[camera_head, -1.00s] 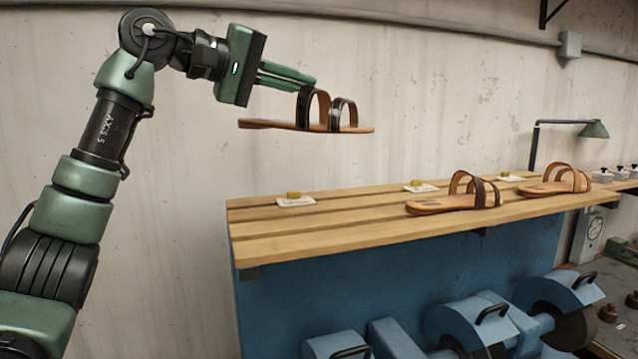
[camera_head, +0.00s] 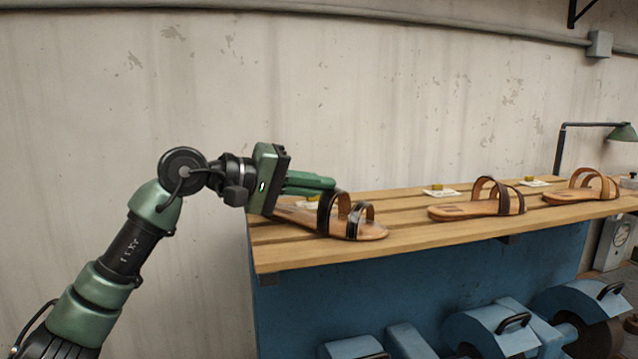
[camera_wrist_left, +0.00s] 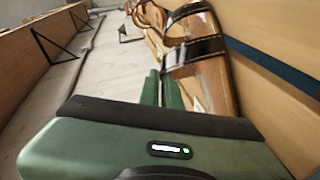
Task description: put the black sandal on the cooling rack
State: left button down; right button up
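The black sandal (camera_head: 355,230), a tan sole with two dark straps, is at the near left end of the slatted wooden cooling rack (camera_head: 400,240). Its sole looks level and at the slats; I cannot tell whether its full length rests on them. My left gripper (camera_head: 318,186) is shut on the sandal's rear strap, with its green fingers close together. The wrist view also shows the fingers (camera_wrist_left: 161,90) at the sandal (camera_wrist_left: 202,75). The gripper hides part of the heel end. My right gripper is out of view.
A brown-strapped sandal (camera_head: 477,207) and a tan-strapped sandal (camera_head: 583,193) stand farther right on the rack. Small white cards with yellow pieces (camera_head: 440,191) lie along its back. A green lamp (camera_head: 620,132) stands at the far right. Blue machines (camera_head: 490,330) are below.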

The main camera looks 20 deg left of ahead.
pick_arm(q)
jog(key=c, duration=2)
grip_release()
jog(key=shift+f, duration=0.1)
jog(key=o, duration=0.4)
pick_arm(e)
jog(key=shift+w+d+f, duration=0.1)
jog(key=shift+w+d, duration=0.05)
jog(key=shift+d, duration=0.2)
pick_arm(q)
jog(key=shift+r, duration=0.2)
jog(key=shift+s+a, duration=0.15)
jog(key=shift+a, duration=0.05)
jog(key=b+v, duration=0.4)
jog(key=v, duration=0.7)
jog(key=shift+s+a+b, duration=0.15)
jog(key=shift+s+b, duration=0.1)
jog(key=shift+b, duration=0.05)
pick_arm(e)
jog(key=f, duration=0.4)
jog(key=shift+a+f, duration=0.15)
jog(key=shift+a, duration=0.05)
